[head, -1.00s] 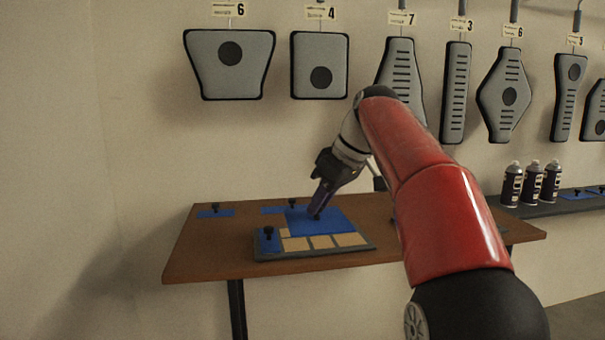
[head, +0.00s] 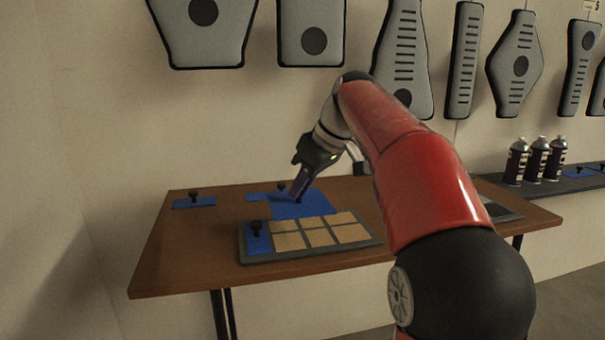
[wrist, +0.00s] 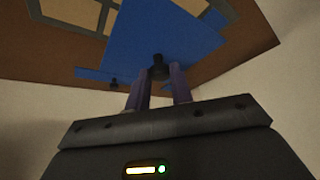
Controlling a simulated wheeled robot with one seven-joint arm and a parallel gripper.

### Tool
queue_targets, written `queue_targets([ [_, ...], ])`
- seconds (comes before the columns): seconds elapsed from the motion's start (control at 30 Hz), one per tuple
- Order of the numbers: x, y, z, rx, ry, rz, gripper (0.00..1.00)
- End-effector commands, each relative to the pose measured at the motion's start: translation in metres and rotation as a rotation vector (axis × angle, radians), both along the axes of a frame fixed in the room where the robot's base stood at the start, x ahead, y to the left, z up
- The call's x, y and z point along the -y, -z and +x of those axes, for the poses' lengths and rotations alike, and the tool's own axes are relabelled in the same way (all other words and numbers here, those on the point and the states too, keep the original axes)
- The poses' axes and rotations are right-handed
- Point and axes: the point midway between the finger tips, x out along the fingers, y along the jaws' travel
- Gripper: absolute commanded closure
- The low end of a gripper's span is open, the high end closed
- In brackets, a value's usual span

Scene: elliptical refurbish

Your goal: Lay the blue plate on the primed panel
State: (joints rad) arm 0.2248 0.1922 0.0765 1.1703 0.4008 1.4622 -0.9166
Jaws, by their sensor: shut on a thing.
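My gripper (head: 298,192) is shut on the black knob of a large blue plate (head: 308,207). In the wrist view, the fingers (wrist: 158,88) pinch that knob below the broad blue plate (wrist: 160,30). The plate shows just behind the back edge of a grey-rimmed panel (head: 310,254) on the brown table. I cannot tell how high the plate is above the table. The panel has bare tan squares (head: 290,242) and a small blue plate with a black knob (head: 257,242) at its left end.
Another blue plate (head: 180,205) lies at the table's back left, and a further one (head: 257,197) lies behind the held plate. Spray cans (head: 537,160) stand on a shelf at the right. Grey pedal-like panels (head: 210,45) hang on the wall. The table's front left is clear.

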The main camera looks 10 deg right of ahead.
Motion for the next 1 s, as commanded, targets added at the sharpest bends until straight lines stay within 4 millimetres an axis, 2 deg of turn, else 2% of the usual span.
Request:
queue_targets([
  [0.6, 0.000, 0.052, 0.000, 0.000, 0.000, 0.000, 0.90],
  [1.0, 0.000, 0.063, 0.000, 0.001, 0.000, 0.000, 0.90],
])
